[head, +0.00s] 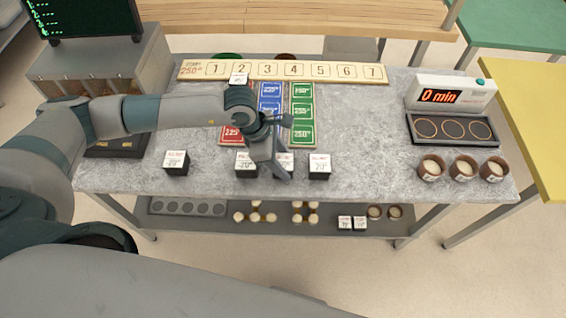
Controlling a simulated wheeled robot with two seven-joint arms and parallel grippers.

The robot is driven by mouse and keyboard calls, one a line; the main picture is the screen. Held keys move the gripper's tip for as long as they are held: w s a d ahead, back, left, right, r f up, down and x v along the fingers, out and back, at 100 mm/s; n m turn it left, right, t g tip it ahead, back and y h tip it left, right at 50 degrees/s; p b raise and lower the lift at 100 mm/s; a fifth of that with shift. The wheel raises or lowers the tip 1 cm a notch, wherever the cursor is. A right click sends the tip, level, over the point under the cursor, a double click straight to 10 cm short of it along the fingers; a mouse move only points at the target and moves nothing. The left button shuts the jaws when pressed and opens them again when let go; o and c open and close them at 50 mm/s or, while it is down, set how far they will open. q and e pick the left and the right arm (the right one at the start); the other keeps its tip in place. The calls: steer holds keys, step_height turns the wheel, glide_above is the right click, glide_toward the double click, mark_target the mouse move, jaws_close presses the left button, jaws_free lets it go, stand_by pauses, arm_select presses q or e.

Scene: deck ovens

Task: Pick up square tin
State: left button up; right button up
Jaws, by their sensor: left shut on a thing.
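Several square tins, black with white printed tops, are on the grey counter. One square tin (176,162) stands at the left, another (246,170) just left of my left gripper, and another (319,167) to its right. A further square tin (287,158) is mostly hidden behind my left gripper (280,172), which is shut on it. I cannot tell whether this tin is clear of the counter. One more square tin (239,79) is on the numbered board near slot 2. My right gripper is not in view.
The numbered board (350,72) lies along the counter's back, with red, blue and green cards (303,115) before it. A timer (450,95) reading 0 min, a tray with rings (453,142) and round tins (464,168) are at right. The counter (365,125) right of centre is clear.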

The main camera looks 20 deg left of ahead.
mark_target(289, 161)
arm_select(q)
steer(key=shift+r, duration=0.1)
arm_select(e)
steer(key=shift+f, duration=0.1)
